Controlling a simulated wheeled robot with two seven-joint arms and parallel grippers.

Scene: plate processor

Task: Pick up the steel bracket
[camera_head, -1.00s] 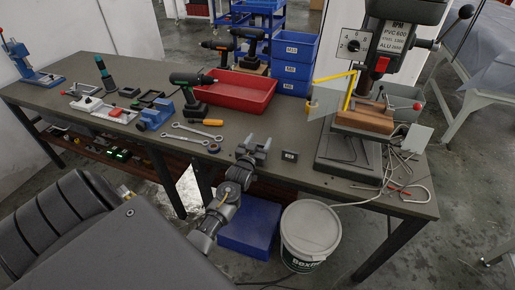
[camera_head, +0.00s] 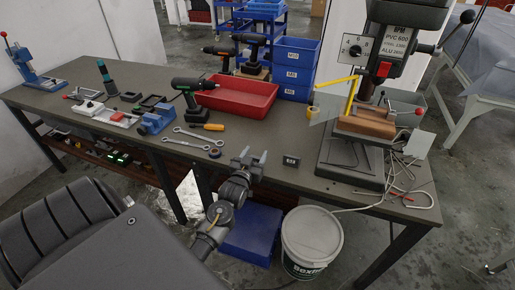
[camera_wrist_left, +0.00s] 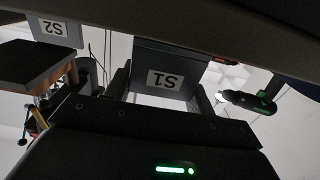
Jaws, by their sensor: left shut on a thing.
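In the head view my left gripper (camera_head: 250,158) is at the front edge of the workbench; the bracket is too small to make out there. A second grey piece, labelled S2 (camera_wrist_left: 55,28), shows at the upper left of the wrist view, apart from the gripper. My right gripper is not in view.
A small dark block (camera_head: 291,160) lies right of the gripper on the workbench (camera_head: 330,190). The drill press (camera_head: 350,165) stands farther right. A red tray (camera_head: 240,98), spanners (camera_head: 195,137) and a cordless drill (camera_head: 190,100) lie behind. A white bucket (camera_head: 312,240) stands below the front edge.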

